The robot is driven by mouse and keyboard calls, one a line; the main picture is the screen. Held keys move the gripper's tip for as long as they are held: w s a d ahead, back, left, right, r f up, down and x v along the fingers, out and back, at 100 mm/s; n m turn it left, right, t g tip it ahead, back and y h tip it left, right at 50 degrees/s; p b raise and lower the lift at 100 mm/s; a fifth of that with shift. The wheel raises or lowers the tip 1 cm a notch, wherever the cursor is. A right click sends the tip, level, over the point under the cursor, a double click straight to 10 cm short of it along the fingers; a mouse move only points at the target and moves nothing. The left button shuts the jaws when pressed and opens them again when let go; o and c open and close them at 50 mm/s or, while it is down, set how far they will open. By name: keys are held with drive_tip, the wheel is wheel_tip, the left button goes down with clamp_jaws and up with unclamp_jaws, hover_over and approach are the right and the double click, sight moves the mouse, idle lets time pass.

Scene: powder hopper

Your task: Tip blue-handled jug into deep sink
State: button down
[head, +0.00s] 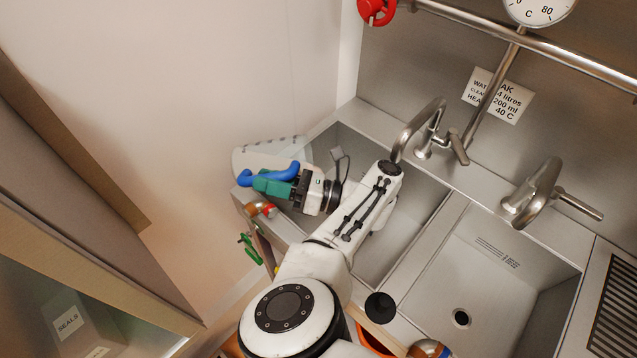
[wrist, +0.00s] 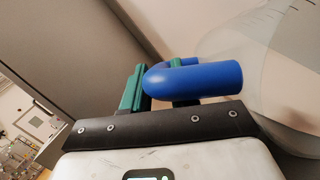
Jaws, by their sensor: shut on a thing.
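The jug (head: 243,160) is clear and pale with a blue handle (head: 284,172). It is at the left end of the left sink basin (head: 415,232), by the wall, partly over the corner rim. My gripper (head: 270,183) has green fingers and is shut on the blue handle. In the wrist view the blue handle (wrist: 195,78) lies between the green fingers, and the clear jug body (wrist: 285,55) with graduation marks is at the right. I cannot tell the jug's exact tilt or whether it holds anything. My arm hides part of the left basin, which looks deep.
A tap (head: 420,125) stands behind the left basin. A right basin (head: 487,275) with a drain and its own tap (head: 535,190) is beside it. A red valve wheel (head: 376,8), a pipe and a gauge (head: 540,8) are above. A wall is close at the left.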

drive_tip(key=shift+w+d+f+y, duration=0.1)
drive_tip(key=shift+d+f+y, duration=0.05)
drive_tip(key=shift+d+y, duration=0.8)
idle(0.6)
drive_tip(key=shift+d+y, duration=0.2)
drive_tip(key=shift+y, duration=0.35)
